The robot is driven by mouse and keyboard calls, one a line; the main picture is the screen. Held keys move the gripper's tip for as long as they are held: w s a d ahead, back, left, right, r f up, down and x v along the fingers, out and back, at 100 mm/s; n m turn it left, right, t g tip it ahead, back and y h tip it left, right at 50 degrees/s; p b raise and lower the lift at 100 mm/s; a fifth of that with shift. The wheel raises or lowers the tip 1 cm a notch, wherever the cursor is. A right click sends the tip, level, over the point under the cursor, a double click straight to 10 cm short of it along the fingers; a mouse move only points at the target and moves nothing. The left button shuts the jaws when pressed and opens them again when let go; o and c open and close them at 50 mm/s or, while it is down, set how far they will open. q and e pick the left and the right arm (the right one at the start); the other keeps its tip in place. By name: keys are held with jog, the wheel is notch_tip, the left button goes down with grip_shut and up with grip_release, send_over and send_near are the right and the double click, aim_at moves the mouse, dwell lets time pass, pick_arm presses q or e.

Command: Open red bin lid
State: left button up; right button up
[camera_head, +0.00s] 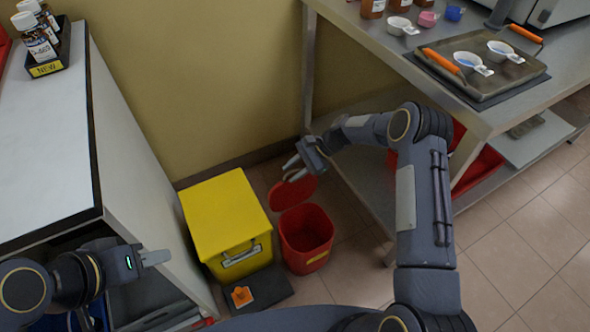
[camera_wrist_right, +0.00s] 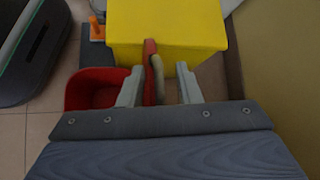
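The red bin (camera_head: 305,240) stands on the floor, right of the yellow bin. Its red lid (camera_head: 291,191) is raised and stands up at the back of the opening, so the bin's inside shows. In the right wrist view the bin (camera_wrist_right: 90,90) is at left and the lid (camera_wrist_right: 150,62) is seen edge-on, with a pale curved part beside it. My right gripper (camera_head: 293,168) is at the lid's upper edge. Its fingers (camera_wrist_right: 160,88) are apart, the lid's edge close to one finger; contact is unclear. My left gripper (camera_head: 155,258) is empty, beside the white-topped cabinet, its finger gap not clear.
The yellow bin (camera_head: 228,222) with a handle stands left of the red bin. A dark pad (camera_head: 270,288) with an orange item (camera_head: 242,296) lies in front. The metal table (camera_head: 400,60) with a tray is at right, the white-topped cabinet (camera_head: 45,140) at left.

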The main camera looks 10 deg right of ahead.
jog(key=shift+d, duration=0.1)
jog(key=p+v, duration=0.1)
jog(key=v, duration=0.6)
jog(key=shift+d+r+p, duration=0.25)
jog(key=shift+p, duration=0.05)
